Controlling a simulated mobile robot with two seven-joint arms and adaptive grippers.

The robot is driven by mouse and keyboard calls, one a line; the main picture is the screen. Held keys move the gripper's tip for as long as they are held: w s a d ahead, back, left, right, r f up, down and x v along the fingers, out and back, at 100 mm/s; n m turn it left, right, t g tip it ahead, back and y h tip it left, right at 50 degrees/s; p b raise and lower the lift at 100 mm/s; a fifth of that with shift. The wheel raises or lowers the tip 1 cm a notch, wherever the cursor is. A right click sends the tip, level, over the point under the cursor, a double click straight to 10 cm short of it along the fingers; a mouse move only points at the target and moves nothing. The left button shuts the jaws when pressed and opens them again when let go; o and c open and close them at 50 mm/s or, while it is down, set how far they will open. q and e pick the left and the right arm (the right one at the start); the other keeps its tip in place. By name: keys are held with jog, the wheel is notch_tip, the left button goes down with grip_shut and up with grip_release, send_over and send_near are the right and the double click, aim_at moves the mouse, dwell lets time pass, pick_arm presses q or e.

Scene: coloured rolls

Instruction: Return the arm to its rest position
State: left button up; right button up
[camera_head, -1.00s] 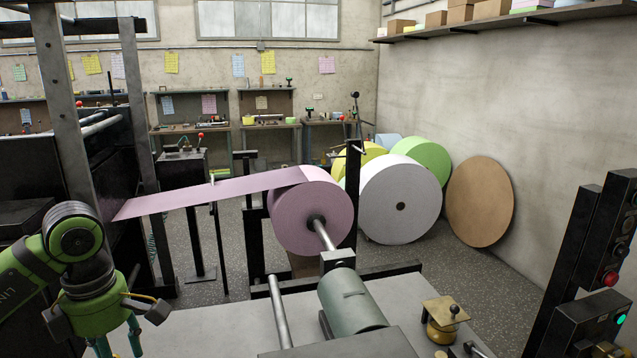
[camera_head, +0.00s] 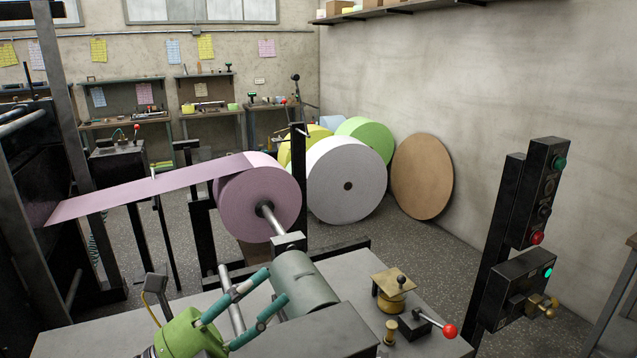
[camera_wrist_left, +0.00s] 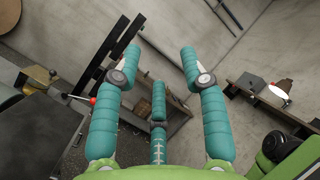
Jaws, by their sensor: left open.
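My left gripper (camera_head: 274,285) shows at the lower left of the head view, a green body with teal fingers pointing up and to the right. It appears in front of the grey cylindrical housing (camera_head: 303,285) on the roll's shaft. In the left wrist view the gripper (camera_wrist_left: 160,58) has its teal fingers spread apart with nothing between them. Most of the left arm is out of the head view. My right gripper does not show.
A pink roll (camera_head: 258,205) sits on a shaft, its web running left into a dark machine. The grey bench (camera_head: 335,340) carries a brass fixture (camera_head: 392,290) and a red-knobbed lever (camera_head: 449,330). A control post (camera_head: 535,195) stands right. White (camera_head: 348,165) and other rolls stand behind.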

pick_arm(q)
jog(key=w+a+f+n+t+y, duration=0.4)
jog(key=a+f+n+t+y, duration=0.45)
jog(key=n+y, duration=0.95)
jog(key=s+a+f+n+g+y, duration=0.1)
jog(key=s+a+f+n+g, duration=0.1)
jog(key=a+f+n+g, duration=0.3)
jog(key=s+f+n+g+y, duration=0.1)
jog(key=s+f+n+g, duration=0.15)
jog(key=f, duration=0.45)
jog(key=s+d+f+n+g+h, duration=0.15)
jog(key=s+f+n+g, duration=0.65)
jog(key=s+f, duration=1.05)
notch_tip(320, 180, down, 25)
jog(key=s+m+g+b, duration=0.2)
jog(key=m+g+b, duration=0.1)
jog(key=b, duration=0.2)
jog(key=s+a+f+g+b, duration=0.1)
jog(key=s+f+b, duration=0.4)
jog(key=s+f, duration=1.1)
notch_tip(320, 180, down, 4)
jog(key=shift+s+a+r+g, duration=0.1)
jog(key=shift+s+a+g, duration=0.3)
jog(key=shift+a, duration=0.25)
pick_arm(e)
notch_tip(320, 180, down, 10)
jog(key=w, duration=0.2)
